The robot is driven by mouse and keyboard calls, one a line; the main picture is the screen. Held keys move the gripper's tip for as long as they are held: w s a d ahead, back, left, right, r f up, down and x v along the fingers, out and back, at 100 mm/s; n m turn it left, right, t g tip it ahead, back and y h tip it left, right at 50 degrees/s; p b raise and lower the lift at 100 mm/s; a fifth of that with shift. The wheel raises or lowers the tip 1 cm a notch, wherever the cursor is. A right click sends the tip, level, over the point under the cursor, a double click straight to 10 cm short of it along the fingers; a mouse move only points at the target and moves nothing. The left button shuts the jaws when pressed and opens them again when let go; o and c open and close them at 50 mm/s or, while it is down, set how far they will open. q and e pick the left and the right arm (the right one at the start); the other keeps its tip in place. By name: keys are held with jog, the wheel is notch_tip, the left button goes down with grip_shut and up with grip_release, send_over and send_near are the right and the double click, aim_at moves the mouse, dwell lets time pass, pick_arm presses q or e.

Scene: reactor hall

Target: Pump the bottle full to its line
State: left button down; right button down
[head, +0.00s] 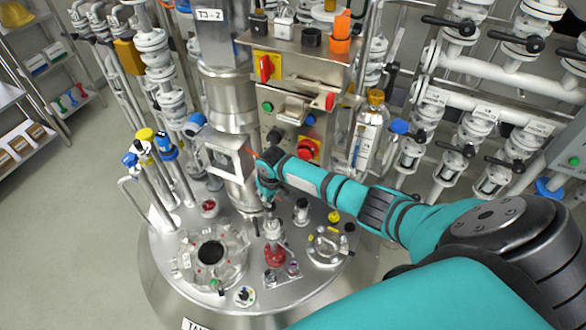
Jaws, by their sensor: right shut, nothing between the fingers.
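A clear bottle with an orange-yellow cap (369,135) stands upright at the right of the control panel, behind my right arm. Its fill line and liquid level are too small to make out. A small metal fitting with a red base (274,252) stands on the round vessel lid; I cannot tell whether it is the pump. My right gripper (268,204) is shut and empty, pointing down just above and behind this fitting. I cannot tell whether it touches the fitting. My left gripper is out of view.
The steel vessel lid (225,299) carries a round port (210,253), a clamped sight glass (328,245) and several small fittings. A control panel (290,100) with buttons stands behind. Valved pipes crowd the right. Floor (60,230) at left is clear.

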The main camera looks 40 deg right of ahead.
notch_tip(320, 180, up, 2)
jog(key=shift+r+p, duration=0.2)
jog(key=shift+p, duration=0.15)
jog(key=shift+r, duration=1.8)
